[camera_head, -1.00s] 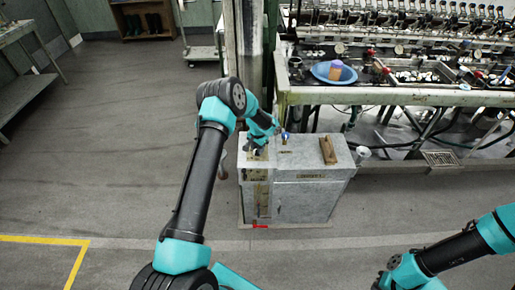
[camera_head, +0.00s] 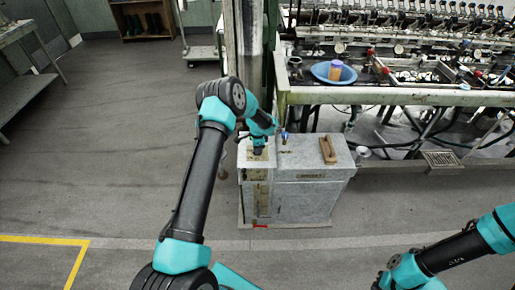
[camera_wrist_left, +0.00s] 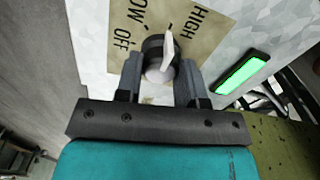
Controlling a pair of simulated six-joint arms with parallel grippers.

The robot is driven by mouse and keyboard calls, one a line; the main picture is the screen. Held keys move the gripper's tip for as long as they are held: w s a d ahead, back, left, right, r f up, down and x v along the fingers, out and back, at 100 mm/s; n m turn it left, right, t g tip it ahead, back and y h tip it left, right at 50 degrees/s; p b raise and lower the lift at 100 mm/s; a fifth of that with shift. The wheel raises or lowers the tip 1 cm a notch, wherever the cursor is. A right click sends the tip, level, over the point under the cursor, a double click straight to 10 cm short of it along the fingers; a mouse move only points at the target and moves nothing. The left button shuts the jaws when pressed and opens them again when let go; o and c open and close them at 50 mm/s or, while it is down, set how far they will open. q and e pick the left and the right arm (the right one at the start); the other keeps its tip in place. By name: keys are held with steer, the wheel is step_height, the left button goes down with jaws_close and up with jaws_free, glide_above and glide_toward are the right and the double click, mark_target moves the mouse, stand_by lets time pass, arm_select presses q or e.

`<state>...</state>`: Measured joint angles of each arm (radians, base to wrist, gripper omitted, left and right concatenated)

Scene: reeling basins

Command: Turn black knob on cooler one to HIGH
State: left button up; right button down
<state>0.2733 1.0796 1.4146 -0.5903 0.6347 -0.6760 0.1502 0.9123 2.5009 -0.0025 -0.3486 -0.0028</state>
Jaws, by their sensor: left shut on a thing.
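The cooler (camera_head: 308,200) is a grey speckled box standing on the floor, with a tan label plate on its top left. In the left wrist view the black knob (camera_wrist_left: 152,48) sits on the label plate (camera_wrist_left: 205,38), marked OFF, LOW and HIGH. Its white pointer (camera_wrist_left: 168,46) is tilted slightly right, its tip between LOW and HIGH and nearer HIGH. My left gripper (camera_wrist_left: 160,78) is shut on the knob, one finger on each side. In the head view my left gripper (camera_head: 259,150) reaches down onto the cooler's top left; the knob is hidden there. My right gripper is out of frame.
A wooden-handled brush-like block (camera_head: 327,150) and a small blue tap-like part (camera_head: 284,137) are on the cooler's top. A green lit strip (camera_wrist_left: 241,74) is beside the label plate. The reeling bench (camera_head: 400,97) with a blue basin (camera_head: 322,71) stands behind. Floor at left is clear.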

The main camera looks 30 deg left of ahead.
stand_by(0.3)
arm_select(q)
steer(key=o, duration=0.9)
step_height(320, 180, up, 17)
steer(key=shift+r, duration=0.2)
stand_by(0.5)
